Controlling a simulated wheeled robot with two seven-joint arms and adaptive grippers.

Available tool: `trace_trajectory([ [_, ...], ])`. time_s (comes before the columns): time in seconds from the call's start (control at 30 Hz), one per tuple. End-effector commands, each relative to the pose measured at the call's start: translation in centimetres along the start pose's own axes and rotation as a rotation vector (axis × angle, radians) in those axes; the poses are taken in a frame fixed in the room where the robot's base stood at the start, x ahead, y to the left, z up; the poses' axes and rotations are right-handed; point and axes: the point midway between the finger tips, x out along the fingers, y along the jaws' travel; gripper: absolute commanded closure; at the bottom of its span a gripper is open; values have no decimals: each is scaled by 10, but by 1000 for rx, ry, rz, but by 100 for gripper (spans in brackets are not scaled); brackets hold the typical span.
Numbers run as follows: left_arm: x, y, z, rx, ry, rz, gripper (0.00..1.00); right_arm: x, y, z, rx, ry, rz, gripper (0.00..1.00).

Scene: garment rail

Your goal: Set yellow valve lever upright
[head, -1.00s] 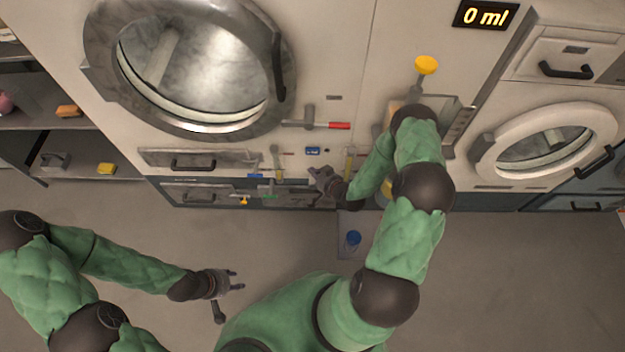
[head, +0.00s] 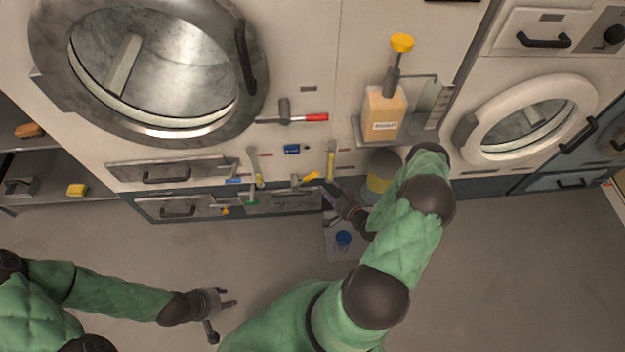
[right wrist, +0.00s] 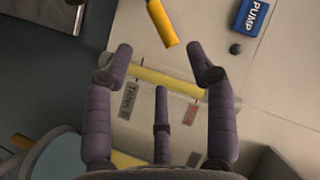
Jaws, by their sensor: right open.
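The yellow valve lever (head: 304,179) sits low on the machine front, under the blue PUMP label, tilted well over with its free end right and slightly up. In the right wrist view, the lever (right wrist: 161,22) shows at the top, beyond the fingertips and apart from them. My right gripper (head: 329,191) is just right of and below the lever. In its wrist view, the right gripper (right wrist: 161,58) is open and empty, its fingers spread in front of a yellow gauge tube (right wrist: 170,82). My left gripper (head: 230,298) hangs open and empty above the floor, lower left.
The PUMP label (head: 292,149) is above the lever. A red-handled lever (head: 310,117) juts out higher up. A bottle with a yellow pump top (head: 384,112) stands on a ledge to the right. A yellow-banded canister (head: 381,180) is beside my right forearm. Floor around my left gripper is clear.

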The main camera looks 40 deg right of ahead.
Motion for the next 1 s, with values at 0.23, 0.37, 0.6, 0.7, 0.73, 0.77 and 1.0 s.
trace_trajectory([
  [0.23, 10, -4, -1, 0, 1, 0, 60, 30, -1, 1, -3, 0, -7, 44],
  [0.37, 19, -7, -1, 0, 1, 0, 60, 54, 0, 1, -4, 0, -5, 44],
  [0.6, 31, -11, -1, 0, 0, 0, 60, 90, 0, 1, -3, 0, -3, 44],
  [0.7, 34, -12, -2, 0, 0, 0, 60, 99, 0, 0, -2, 1, -3, 44],
  [0.73, 34, -12, -2, 0, 1, 0, 60, 101, 0, 0, -2, 1, -3, 44],
  [0.77, 35, -12, -2, 0, 1, 0, 60, 103, 0, 0, -2, 1, -2, 44],
  [1.0, 35, -13, -2, 0, 1, 0, 60, 106, -1, -1, -1, 1, -1, 44],
])
